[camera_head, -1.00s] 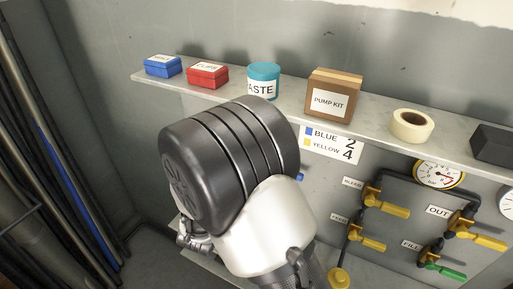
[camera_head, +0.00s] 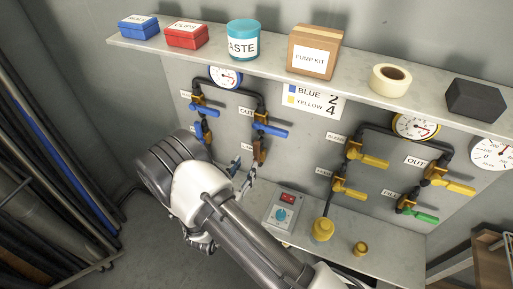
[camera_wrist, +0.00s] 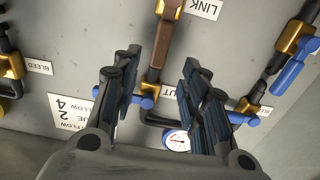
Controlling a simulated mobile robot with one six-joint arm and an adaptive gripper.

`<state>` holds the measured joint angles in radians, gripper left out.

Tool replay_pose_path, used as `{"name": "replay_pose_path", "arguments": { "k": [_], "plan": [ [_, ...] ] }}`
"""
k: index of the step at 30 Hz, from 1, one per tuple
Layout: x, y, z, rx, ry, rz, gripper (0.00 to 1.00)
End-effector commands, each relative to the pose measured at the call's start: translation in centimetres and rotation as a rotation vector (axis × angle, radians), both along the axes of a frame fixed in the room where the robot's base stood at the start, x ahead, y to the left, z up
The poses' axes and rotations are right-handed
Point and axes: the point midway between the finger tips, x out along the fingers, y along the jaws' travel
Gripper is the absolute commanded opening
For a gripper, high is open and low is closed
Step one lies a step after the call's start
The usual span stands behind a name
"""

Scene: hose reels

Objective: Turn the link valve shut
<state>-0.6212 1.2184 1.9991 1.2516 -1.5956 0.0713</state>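The link valve's brown handle (camera_head: 259,151) sits on the left pipe set, below the blue-handled OUT valve (camera_head: 262,118). In the wrist view, which sees the panel upside down, the brown handle (camera_wrist: 167,38) runs along the pipe near the LINK label (camera_wrist: 203,8). My gripper (camera_head: 243,173) is low and just left of the handle in the head view. In the wrist view my gripper (camera_wrist: 160,60) is open, with the handle showing between its fingertips. I see no contact; the remaining distance is hard to tell. The fingers hide part of the panel.
Other blue valves (camera_head: 201,130) stand close left of the link valve. A grey switch box (camera_head: 285,211) and yellow caps (camera_head: 322,229) are on the lower ledge. Yellow valves (camera_head: 349,187) are to the right. A shelf (camera_head: 215,55) with boxes overhangs the panel.

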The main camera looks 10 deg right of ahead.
Motion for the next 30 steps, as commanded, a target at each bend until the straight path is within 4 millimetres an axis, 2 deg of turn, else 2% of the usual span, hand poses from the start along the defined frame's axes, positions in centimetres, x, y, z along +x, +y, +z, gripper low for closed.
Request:
{"name": "replay_pose_path", "arguments": {
  "k": [1, 9, 15, 27, 30],
  "plan": [
    [1.0, -0.9, 0.0, 0.002, -0.003, -0.006, 0.40],
    [5.5, -4.2, 0.0, 0.002, -0.003, -0.004, 0.40],
    [7.7, -5.6, 0.0, 0.000, -0.001, -0.001, 0.40],
    [8.4, -6.1, 0.0, 0.000, 0.000, 0.001, 0.40],
    [8.4, -6.1, 0.0, 0.000, 0.000, 0.001, 0.35]
  ]
}}
